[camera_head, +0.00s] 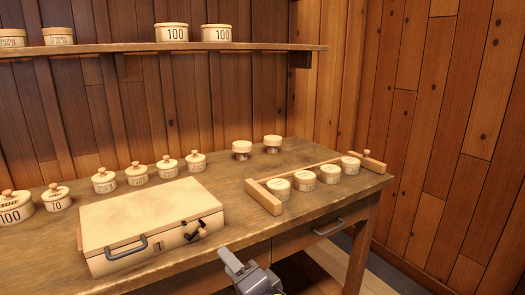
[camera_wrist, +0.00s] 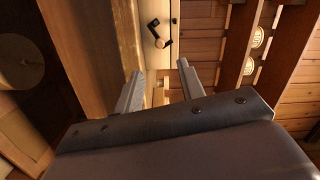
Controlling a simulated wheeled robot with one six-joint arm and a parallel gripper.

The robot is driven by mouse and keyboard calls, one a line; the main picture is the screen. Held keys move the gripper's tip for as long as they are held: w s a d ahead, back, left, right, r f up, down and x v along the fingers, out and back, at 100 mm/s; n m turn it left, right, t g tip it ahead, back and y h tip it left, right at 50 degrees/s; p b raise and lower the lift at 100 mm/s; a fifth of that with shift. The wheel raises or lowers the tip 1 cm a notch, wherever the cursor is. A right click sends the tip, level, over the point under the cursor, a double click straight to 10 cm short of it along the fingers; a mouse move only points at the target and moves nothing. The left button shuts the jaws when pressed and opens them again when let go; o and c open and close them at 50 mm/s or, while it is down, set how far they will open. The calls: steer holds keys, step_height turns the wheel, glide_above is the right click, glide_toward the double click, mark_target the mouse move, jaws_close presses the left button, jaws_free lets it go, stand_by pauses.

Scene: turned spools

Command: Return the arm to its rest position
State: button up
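My gripper (camera_head: 236,262) is at the bottom centre of the head view, in front of the table's front edge and just right of the cream case. In the wrist view my gripper (camera_wrist: 160,82) has its two fingers apart, with nothing held between them. The cream case (camera_head: 150,215) is closed and lies on the table (camera_head: 235,185). A dark latch or handle (camera_wrist: 157,33) shows beyond the fingertips in the wrist view.
Several lidded spools (camera_head: 136,174) line the table's back left. Two more (camera_head: 272,143) stand behind the wooden rack (camera_head: 262,197), which holds several round spools (camera_head: 304,180). A shelf (camera_head: 120,48) carries more. Floor right of the table looks open.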

mark_target(204, 233)
steer(key=b+x, duration=0.1)
steer(key=x, duration=0.8)
steer(key=shift+w+a+f+b, duration=0.1)
steer(key=shift+w+a+b, duration=0.2)
steer(key=shift+b, duration=0.1)
steer(key=shift+w+n, duration=0.15)
steer(key=shift+n, duration=0.15)
steer(key=shift+r+n, duration=0.3)
steer(key=shift+r, duration=0.05)
steer(key=shift+s+a+r+n+p, duration=0.1)
steer(key=shift+r+n+p, duration=0.1)
steer(key=shift+n, duration=0.55)
steer(key=shift+s+a+r+n+p, duration=0.1)
steer(key=shift+r+n+p, duration=0.05)
steer(key=shift+n, duration=0.6)
steer(key=shift+s+d, duration=0.1)
steer(key=shift+d, duration=0.05)
